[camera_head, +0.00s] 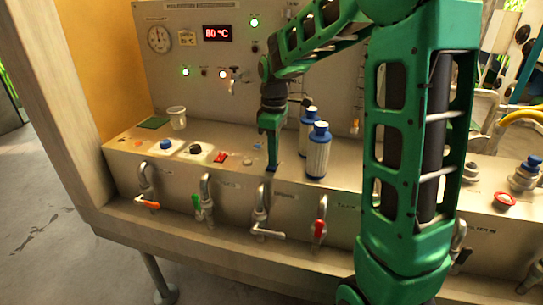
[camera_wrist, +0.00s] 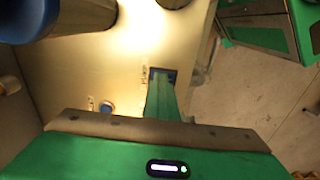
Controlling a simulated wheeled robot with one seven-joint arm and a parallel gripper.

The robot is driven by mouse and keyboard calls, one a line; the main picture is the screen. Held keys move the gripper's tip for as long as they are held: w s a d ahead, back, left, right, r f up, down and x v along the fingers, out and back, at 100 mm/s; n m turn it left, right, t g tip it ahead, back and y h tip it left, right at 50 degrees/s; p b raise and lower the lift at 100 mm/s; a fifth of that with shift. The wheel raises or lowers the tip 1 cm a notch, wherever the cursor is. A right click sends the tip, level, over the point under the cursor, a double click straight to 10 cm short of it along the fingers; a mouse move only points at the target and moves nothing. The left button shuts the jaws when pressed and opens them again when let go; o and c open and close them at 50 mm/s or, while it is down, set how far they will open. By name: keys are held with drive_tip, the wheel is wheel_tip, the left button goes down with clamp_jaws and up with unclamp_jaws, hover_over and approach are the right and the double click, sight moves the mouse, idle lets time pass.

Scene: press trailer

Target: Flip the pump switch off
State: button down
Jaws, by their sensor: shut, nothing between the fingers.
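A small dark blue rectangular switch (camera_wrist: 171,74) lies on the metal console top, with a small printed label beside it in the wrist view. I take it for the pump switch, but the label is too blurred to be sure. My gripper (camera_head: 273,164) points down at the console's front edge, its fingers shut and empty. In the wrist view the closed fingertips (camera_wrist: 162,80) are right over the switch and hide part of it. I cannot tell whether they touch it or which way it is set. A red switch (camera_head: 220,158) sits further left on the console.
Two blue-capped white bottles (camera_head: 317,155) stand just right of my gripper. A small blue button (camera_wrist: 107,107) is close by. Left are a black knob (camera_head: 196,150), a blue knob (camera_head: 166,146) and a white cup (camera_head: 177,117). Taps with coloured handles (camera_head: 319,229) line the front.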

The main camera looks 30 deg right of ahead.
drive_tip(key=shift+s+a+f+g, duration=0.3)
drive_tip(key=shift+s+a+f, duration=0.1)
drive_tip(key=shift+a, duration=0.2)
drive_tip(key=shift+r, duration=0.3)
wheel_tip(320, 180, up, 14)
drive_tip(key=shift+w+d, duration=0.3)
drive_tip(key=shift+d, duration=0.05)
drive_tip(key=s+d+f+m, duration=0.1)
drive_tip(key=s+f+m, duration=0.4)
drive_tip(key=s, duration=0.5)
drive_tip(key=s+d+f+m, duration=0.2)
drive_tip(key=s+f+m, duration=0.2)
drive_tip(key=s, duration=0.6)
drive_tip(key=s+d+f+m, duration=0.2)
drive_tip(key=s+f+m, duration=0.3)
drive_tip(key=s, duration=0.5)
drive_tip(key=shift+d+f+m, duration=0.2)
drive_tip(key=shift+f+m, duration=0.15)
drive_tip(key=shift+m, duration=0.25)
